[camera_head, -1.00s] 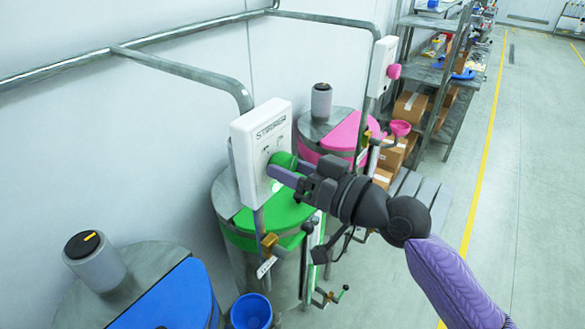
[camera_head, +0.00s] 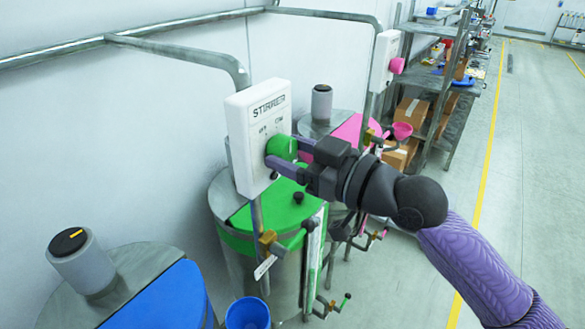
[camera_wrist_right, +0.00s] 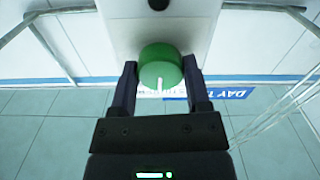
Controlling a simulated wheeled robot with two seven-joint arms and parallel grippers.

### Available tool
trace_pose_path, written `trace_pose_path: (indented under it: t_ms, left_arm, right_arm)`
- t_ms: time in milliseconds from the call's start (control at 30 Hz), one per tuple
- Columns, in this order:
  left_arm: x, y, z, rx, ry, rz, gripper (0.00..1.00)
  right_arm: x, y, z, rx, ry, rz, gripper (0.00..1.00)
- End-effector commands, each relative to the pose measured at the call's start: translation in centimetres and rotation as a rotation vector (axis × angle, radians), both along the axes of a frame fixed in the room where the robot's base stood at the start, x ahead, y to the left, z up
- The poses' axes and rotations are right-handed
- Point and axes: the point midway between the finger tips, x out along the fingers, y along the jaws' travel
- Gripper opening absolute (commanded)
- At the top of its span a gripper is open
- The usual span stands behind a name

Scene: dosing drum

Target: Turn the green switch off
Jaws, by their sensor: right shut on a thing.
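The green switch (camera_head: 281,148) is a round knob on the front of a white box (camera_head: 257,128) marked as a stirrer, with small position labels above the knob. The box hangs on a grey pipe above the green-lidded drum (camera_head: 285,212). My right gripper (camera_head: 287,155) comes in from the right and is shut on the green switch, one finger on each side. In the right wrist view the knob (camera_wrist_right: 161,68) sits between the two fingertips (camera_wrist_right: 161,75), with a white pointer line on its face. My left gripper is not in view.
A pink knob (camera_head: 397,65) sits on another white box behind. A blue-lidded drum (camera_head: 165,298) stands at the front left, with a blue funnel (camera_head: 248,313) beside it. Shelves with cardboard boxes (camera_head: 411,111) stand at the back. The floor at right is clear.

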Motion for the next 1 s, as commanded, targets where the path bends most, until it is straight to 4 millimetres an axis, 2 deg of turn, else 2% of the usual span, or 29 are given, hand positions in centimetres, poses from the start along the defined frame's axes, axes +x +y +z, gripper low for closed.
trace_pose_path:
  t_ms: [100,400,700,1000]
  left_arm:
    - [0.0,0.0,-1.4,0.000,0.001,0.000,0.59]
    - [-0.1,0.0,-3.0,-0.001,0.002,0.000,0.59]
    - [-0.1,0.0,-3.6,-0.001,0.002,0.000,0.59]
    - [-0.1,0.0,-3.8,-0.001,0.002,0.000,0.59]
  right_arm:
    - [0.0,0.0,-0.5,-0.067,-0.086,0.000,0.02]
    - [0.1,-0.1,-0.3,-0.214,-0.287,-0.001,0.02]
    - [0.1,-0.1,-0.1,-0.307,-0.416,0.000,0.02]
    - [0.1,-0.1,-0.1,-0.346,-0.468,0.000,0.02]
